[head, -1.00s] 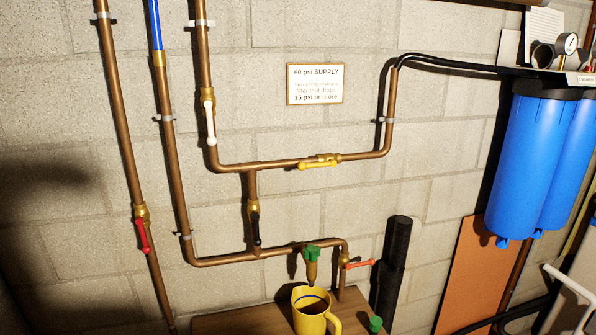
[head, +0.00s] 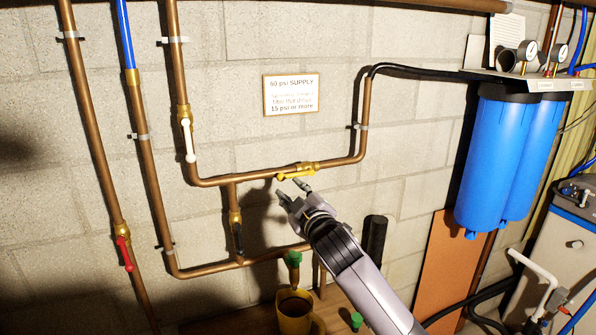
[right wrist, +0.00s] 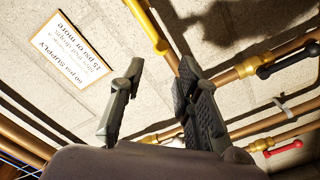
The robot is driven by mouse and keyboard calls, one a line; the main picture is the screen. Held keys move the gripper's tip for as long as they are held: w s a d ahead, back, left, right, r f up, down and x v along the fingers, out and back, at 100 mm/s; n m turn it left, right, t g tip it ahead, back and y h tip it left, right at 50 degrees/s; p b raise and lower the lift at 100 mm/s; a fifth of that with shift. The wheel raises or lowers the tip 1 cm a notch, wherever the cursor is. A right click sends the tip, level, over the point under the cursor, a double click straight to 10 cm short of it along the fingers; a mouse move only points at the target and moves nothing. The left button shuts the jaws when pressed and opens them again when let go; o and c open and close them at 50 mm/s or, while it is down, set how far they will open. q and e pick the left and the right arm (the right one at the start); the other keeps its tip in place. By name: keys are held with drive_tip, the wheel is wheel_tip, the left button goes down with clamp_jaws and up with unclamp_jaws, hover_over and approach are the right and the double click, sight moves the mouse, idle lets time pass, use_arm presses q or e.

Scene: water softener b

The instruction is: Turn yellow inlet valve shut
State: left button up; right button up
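The yellow inlet valve (head: 306,169) sits on the upper horizontal copper pipe in the head view. Its yellow handle (head: 288,175) lies along the pipe, pointing left. My right gripper (head: 292,189) is open, with its fingertips just below and in front of the handle. I cannot tell whether they touch it. In the right wrist view the two fingers of my right gripper (right wrist: 160,105) are spread, with pipe and brass showing between them; the far finger hides part of the pipe. My left gripper is not in view.
Valves with white (head: 189,140), black (head: 238,238) and red handles (head: 125,253) are on nearby pipes. A supply sign (head: 291,94) hangs above. Blue filter housings (head: 497,155) stand right.

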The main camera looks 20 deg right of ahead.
sight(283, 180)
drive_tip(key=w+b, duration=0.1)
drive_tip(key=w, duration=0.2)
drive_tip(key=w+b, duration=0.1)
drive_tip(key=w, duration=0.3)
drive_tip(key=shift+w+a+f, duration=0.1)
drive_tip(key=shift+f, duration=0.1)
drive_tip(key=shift+w+r, duration=0.1)
drive_tip(key=shift+w, duration=0.05)
drive_tip(key=shift+c, duration=0.2)
drive_tip(key=c, duration=0.5)
drive_tip(key=shift+r+p, duration=1.1)
drive_tip(key=shift+r, duration=0.15)
drive_tip(key=shift+c, duration=0.5)
drive_tip(key=shift+d+r, duration=0.1)
drive_tip(key=shift+d, duration=0.1)
drive_tip(key=shift+d+r, duration=0.25)
drive_tip(key=shift+r, duration=0.2)
drive_tip(key=shift+d+r, duration=0.2)
drive_tip(key=shift+r, duration=0.25)
drive_tip(key=shift+d+r, duration=0.2)
drive_tip(key=shift+c, duration=0.2)
